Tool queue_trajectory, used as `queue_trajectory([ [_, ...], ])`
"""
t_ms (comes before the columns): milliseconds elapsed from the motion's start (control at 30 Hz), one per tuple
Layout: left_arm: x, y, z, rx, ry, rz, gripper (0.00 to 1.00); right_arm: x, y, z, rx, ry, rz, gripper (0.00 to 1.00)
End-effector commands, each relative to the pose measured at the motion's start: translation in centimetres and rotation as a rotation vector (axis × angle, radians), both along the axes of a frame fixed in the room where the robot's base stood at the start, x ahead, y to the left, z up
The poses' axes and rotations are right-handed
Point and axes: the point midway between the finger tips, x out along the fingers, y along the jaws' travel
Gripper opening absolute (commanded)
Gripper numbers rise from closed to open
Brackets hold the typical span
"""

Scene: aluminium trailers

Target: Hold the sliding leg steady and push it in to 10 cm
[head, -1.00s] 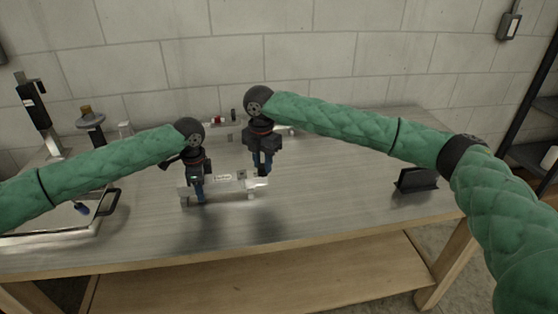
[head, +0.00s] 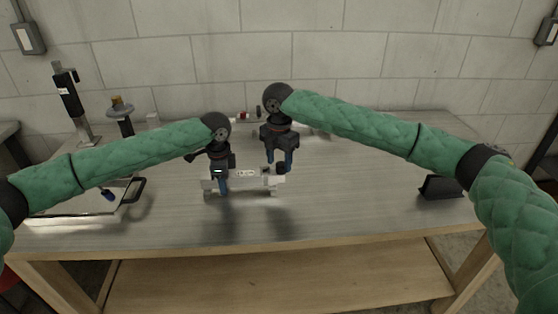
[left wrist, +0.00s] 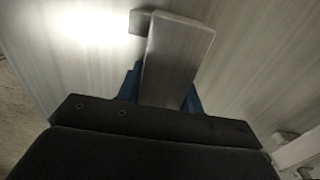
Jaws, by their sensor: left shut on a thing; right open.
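The sliding leg assembly (head: 246,182) is a light metal bar with a small label, lying level on low feet on the metal bench. My left gripper (head: 223,188) points down and is shut on the bar near its left end. In the left wrist view the metal bar (left wrist: 176,62) runs between my blue fingers (left wrist: 165,95). My right gripper (head: 281,165) is open, pointing down at the bar's right end, where a dark knob shows. I cannot tell whether its fingers touch the bar. The scale reading is too small to read.
A black stand (head: 441,188) sits at the right. A tray (head: 85,207) lies at the left, with a black upright device (head: 70,95) behind it. Another rail (head: 245,117) with a red part lies at the back.

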Motion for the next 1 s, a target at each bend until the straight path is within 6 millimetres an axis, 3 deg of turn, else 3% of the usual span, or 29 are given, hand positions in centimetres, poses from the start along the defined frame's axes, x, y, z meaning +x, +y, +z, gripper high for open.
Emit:
queue_trajectory([
  [167,0.0,0.1,0.0,0.001,0.000,0.002,0.03,0.1,0.0,2.1,0.001,-0.004,0.000,0.50],
  [600,0.0,0.1,-0.1,0.001,0.001,0.002,0.03,0.1,0.0,9.8,0.001,-0.001,0.001,0.50],
  [800,0.0,0.1,-0.1,0.001,0.001,0.002,0.03,0.1,0.0,11.5,0.001,-0.001,0.001,0.50],
  [1000,0.0,0.1,-0.1,0.001,0.001,0.002,0.03,0.0,0.0,11.8,0.001,0.001,0.001,0.50],
])
